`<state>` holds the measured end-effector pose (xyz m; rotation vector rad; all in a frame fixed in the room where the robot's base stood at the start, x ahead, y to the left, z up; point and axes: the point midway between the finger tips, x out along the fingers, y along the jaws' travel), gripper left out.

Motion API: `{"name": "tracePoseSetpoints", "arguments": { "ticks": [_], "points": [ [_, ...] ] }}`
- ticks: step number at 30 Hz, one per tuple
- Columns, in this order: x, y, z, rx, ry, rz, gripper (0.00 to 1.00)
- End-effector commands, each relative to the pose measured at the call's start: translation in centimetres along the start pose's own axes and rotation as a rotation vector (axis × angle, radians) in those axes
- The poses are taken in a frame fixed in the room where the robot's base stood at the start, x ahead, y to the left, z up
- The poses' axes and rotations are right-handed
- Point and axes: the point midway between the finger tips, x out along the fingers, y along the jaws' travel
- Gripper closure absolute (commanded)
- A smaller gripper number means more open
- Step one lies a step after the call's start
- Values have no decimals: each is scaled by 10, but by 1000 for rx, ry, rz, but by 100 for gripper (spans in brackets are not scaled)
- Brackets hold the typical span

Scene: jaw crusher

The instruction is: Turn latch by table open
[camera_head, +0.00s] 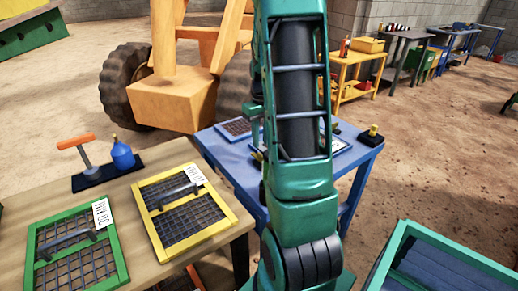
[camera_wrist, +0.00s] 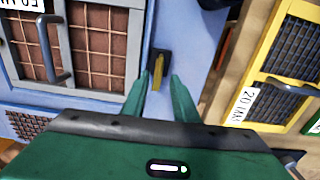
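A small yellow latch lever (camera_wrist: 158,70) on a black base sits on the blue table (camera_wrist: 192,50) in the wrist view, beside a framed screen. My gripper (camera_wrist: 163,78) has its two green fingers apart, one on each side of the lever in the picture. I cannot tell whether either finger touches it. In the head view my arm hides the gripper and much of the blue table (camera_head: 228,157). A similar yellow-and-black latch (camera_head: 372,134) stands at that table's right end.
A green-rimmed bin (camera_head: 440,262) is at lower right. Open dirt floor lies right of the blue table.

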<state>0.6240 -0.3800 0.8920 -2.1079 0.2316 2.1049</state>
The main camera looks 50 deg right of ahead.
Motion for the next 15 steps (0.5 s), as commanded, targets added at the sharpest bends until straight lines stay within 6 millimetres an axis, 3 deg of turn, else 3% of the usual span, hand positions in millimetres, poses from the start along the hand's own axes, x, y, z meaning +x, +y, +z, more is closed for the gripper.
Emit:
{"name": "tracePoseSetpoints", "arguments": {
  "ticks": [6, 15],
  "points": [
    [-36, 0, -2, -1, 4, 2, 73],
    [-50, 0, -1, -1, 1, 0, 73]
  ]
}}
